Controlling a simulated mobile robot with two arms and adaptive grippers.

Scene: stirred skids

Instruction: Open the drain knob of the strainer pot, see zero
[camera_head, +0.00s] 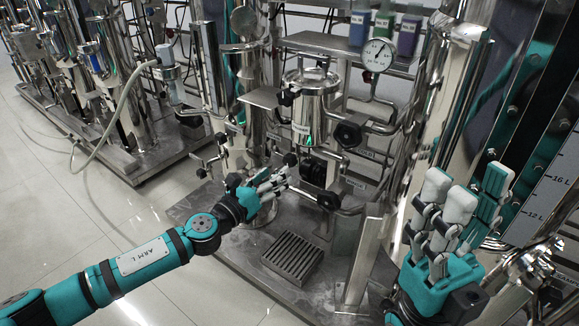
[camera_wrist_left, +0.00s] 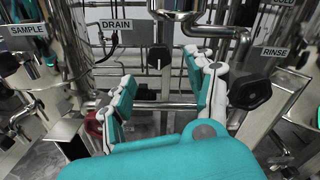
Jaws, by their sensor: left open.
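In the left wrist view a black knob (camera_wrist_left: 159,58) with a pale line stands beside the DRAIN label (camera_wrist_left: 116,38). My left gripper (camera_head: 282,180) is below the pot. My right gripper (camera_head: 466,200) is open and empty at the right, fingers up.
A black handwheel (camera_wrist_left: 250,92) is near the RINSE label (camera_wrist_left: 275,52). Pipes and a steel post (camera_head: 358,258) crowd the skid. Bottles (camera_head: 384,30) stand on the shelf above. A drain grate (camera_head: 292,258) lies below.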

